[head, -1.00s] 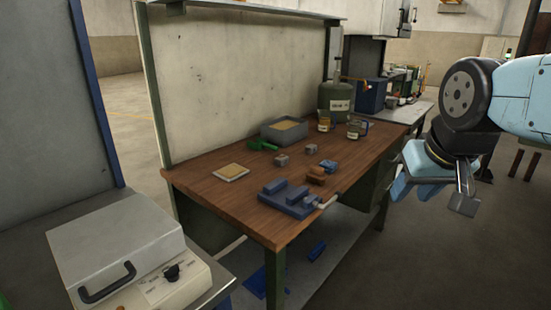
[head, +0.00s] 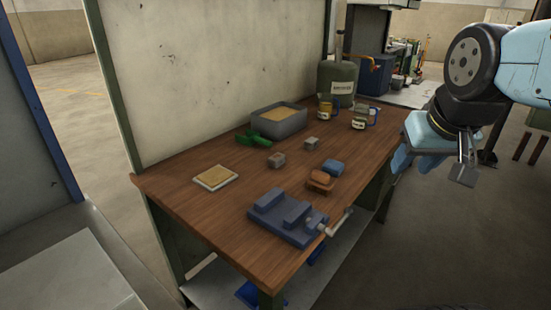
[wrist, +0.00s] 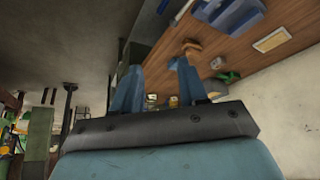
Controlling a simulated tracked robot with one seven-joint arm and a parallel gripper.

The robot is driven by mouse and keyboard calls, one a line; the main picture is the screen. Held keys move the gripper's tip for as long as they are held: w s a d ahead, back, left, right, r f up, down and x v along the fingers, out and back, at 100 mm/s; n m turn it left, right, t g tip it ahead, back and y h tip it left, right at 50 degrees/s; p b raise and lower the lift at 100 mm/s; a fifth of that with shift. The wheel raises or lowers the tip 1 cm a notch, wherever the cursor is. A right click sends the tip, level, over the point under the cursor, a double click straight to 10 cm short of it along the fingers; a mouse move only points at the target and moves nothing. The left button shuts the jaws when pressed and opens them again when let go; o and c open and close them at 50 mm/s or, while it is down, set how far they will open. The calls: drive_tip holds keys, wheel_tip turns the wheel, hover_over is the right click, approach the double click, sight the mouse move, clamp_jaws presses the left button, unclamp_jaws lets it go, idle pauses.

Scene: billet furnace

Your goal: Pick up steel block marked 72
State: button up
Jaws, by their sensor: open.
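Two small grey steel blocks sit on the wooden bench top. One block (head: 276,160) is nearer, beside the green object. The other block (head: 311,143) is a little farther right. I cannot read a number on either, so I cannot tell which is marked 72. My gripper (head: 420,157) is open and empty, in the air off the bench's right side, well apart from both blocks. Its two blue fingers (wrist: 157,72) are spread in the wrist view, where one small grey block (wrist: 217,62) also shows.
A panel (head: 215,70) stands behind.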

drive_tip(key=shift+o, duration=1.1)
drive_tip(key=shift+w, duration=0.15)
drive_tip(key=shift+o, duration=0.8)
drive_tip(key=shift+w+a+f, duration=0.2)
drive_tip(key=shift+a, duration=0.1)
drive_tip(key=o, duration=0.6)
drive_tip(key=w+a+f+m+g+y, duration=0.1)
drive_tip(key=w+a, duration=0.1)
drive_tip(key=w+a+f+m+y, duration=0.1)
drive_tip(key=w+a+m+y, duration=0.1)
drive_tip(key=w+a+f+m+g+y, duration=0.1)
drive_tip(key=w+a, duration=0.1)
drive_tip(key=shift+w+a+m+g+y, duration=0.3)
drive_tip(key=shift+m+y, duration=0.1)
drive_tip(key=m+t+y, duration=0.5)
drive_tip(key=m+y, duration=0.1)
drive_tip(key=m, duration=1.5)
hover_over(281, 158)
drive_tip(key=s+d, duration=0.8)
drive_tip(key=d, duration=0.2)
wheel_tip(281, 158, down, 17)
drive_tip(key=shift+s+d+f, duration=0.1)
drive_tip(key=shift+s+d, duration=0.05)
drive_tip(key=shift+x, duration=6.75)
